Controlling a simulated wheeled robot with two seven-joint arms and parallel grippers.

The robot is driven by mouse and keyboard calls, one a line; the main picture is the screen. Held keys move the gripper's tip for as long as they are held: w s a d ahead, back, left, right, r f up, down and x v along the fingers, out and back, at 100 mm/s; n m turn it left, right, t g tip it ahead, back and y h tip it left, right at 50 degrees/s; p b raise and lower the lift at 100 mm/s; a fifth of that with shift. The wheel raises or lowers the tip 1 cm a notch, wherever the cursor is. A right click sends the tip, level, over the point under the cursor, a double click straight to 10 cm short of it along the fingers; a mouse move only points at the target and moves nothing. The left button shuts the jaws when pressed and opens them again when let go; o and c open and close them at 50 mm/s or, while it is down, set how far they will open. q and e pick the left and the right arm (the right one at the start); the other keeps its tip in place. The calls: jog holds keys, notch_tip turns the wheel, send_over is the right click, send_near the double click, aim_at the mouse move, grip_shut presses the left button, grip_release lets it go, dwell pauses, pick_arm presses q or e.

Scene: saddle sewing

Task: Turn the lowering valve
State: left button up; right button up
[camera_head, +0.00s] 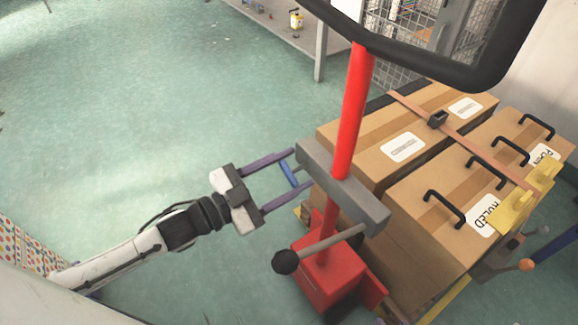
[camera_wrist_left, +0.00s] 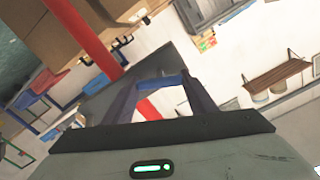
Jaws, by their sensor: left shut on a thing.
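A red hand truck has a red pole (camera_head: 350,115), a black loop handle (camera_head: 430,68), a grey crossbar (camera_head: 345,190) and a red base (camera_head: 325,270). A small blue bar (camera_head: 289,174), which looks like the valve handle, is just left of the crossbar. My left gripper (camera_head: 301,168) is shut on this blue bar, which spans between its fingers. In the left wrist view the blue bar (camera_wrist_left: 165,82) also crosses between the fingers, with the red pole (camera_wrist_left: 85,35) to the upper left. The bar's attachment is hidden.
A lever with a black ball knob (camera_head: 286,262) sticks out below the crossbar. Cardboard boxes (camera_head: 372,135) with a strap and black handles stand right of the pole. The green floor (camera_head: 170,100) at left is clear.

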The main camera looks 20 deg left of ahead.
pick_arm(q)
jog(key=m+p, duration=0.2)
jog(key=m, duration=0.4)
jog(key=shift+s+d+f, duration=0.1)
jog(key=shift+s, duration=0.05)
jog(key=m, duration=0.6)
jog(key=shift+f, duration=0.2)
dwell(0.4)
jog(key=o, duration=1.1)
jog(key=shift+c, duration=0.2)
jog(key=v, duration=1)
jog(key=shift+p, duration=0.3)
jog(key=shift+s, duration=0.1)
